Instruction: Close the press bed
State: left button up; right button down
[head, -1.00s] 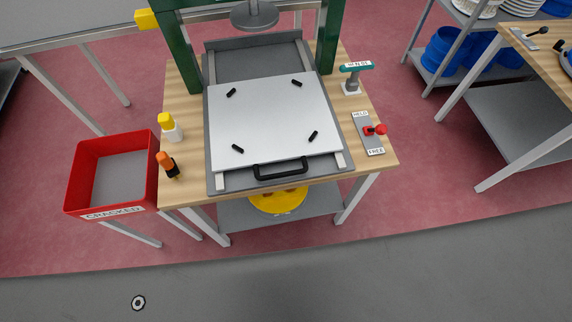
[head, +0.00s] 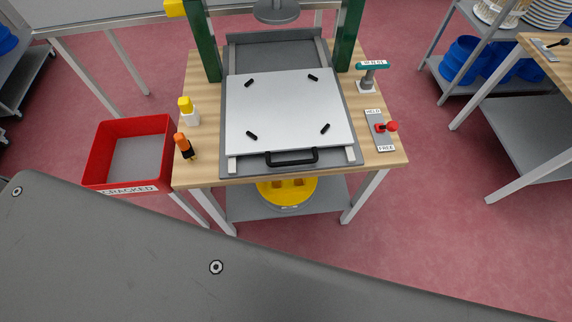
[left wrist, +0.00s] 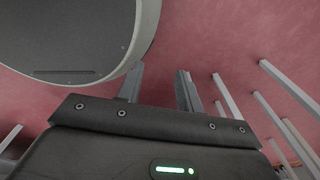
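The press bed (head: 285,111) is a pale square plate with several small black clips, resting on a grey tray on a wooden bench. A black bar handle (head: 292,157) is at its front edge. The bed stands pulled out toward the front, with the grey track (head: 280,54) bare behind it, between the green posts of the press (head: 348,35). My left gripper (left wrist: 160,82) shows only in the left wrist view, its two fingers apart with nothing between them, away from the bed over red floor. My right gripper is in neither view.
A red CRACKED bin (head: 127,154) is left of the bench.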

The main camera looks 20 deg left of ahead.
aim_at(267, 113)
jog(key=z, duration=0.05)
jog(key=k, duration=0.55)
jog(key=u, duration=1.45)
